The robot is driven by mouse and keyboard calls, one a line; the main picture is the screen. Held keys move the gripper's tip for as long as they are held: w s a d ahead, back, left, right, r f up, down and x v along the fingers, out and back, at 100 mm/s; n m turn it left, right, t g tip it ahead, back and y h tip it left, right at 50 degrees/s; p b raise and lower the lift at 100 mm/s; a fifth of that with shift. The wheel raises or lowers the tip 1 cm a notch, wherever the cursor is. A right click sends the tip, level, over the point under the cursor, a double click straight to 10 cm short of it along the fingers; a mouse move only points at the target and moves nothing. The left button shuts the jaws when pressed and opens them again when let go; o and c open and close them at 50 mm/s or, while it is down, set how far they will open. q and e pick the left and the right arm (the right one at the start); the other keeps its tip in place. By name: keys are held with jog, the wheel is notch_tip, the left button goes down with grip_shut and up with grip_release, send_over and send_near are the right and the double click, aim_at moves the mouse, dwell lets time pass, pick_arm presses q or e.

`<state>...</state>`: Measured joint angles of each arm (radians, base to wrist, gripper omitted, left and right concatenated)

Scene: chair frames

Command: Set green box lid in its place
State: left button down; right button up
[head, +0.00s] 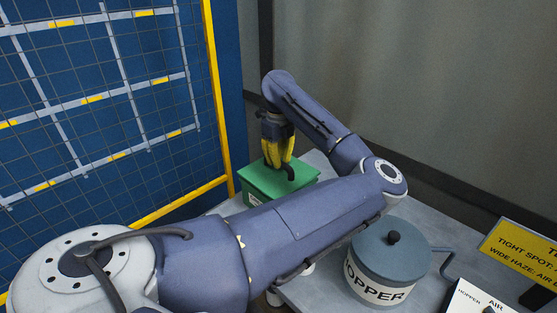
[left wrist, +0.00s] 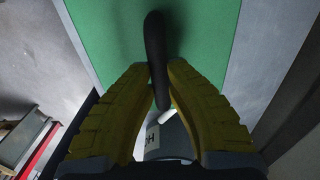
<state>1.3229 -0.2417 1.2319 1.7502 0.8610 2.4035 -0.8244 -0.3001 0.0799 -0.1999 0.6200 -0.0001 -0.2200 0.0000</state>
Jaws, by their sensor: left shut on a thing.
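The green box lid (head: 300,180) is a flat green panel with a black bar handle. It lies over the green box (head: 264,196), whose front wall with a pale label shows below it. I cannot tell whether the lid rests on the rim or hangs just above. My left gripper (head: 279,165), with yellow fingers pointing down, is shut on the lid's handle. In the left wrist view the handle (left wrist: 155,45) passes between the fingertips (left wrist: 158,78), with the green lid (left wrist: 105,30) behind it. My left arm hides part of the box. My right gripper is not in view.
A grey lidded pot labelled HOPPER (head: 390,250) stands on the grey table (head: 312,160) in front, right of my arm. A control box marked AIR (head: 475,300) and a yellow sign (head: 520,255) are at right. A yellow-framed mesh fence (head: 215,90) stands at left.

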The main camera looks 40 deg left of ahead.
pick_arm(q)
jog(key=shift+f, duration=0.25)
jog(key=shift+f, duration=0.5)
jog(key=c, duration=1)
grip_release()
jog(key=shift+c, duration=0.2)
jog(key=shift+r, duration=4.05)
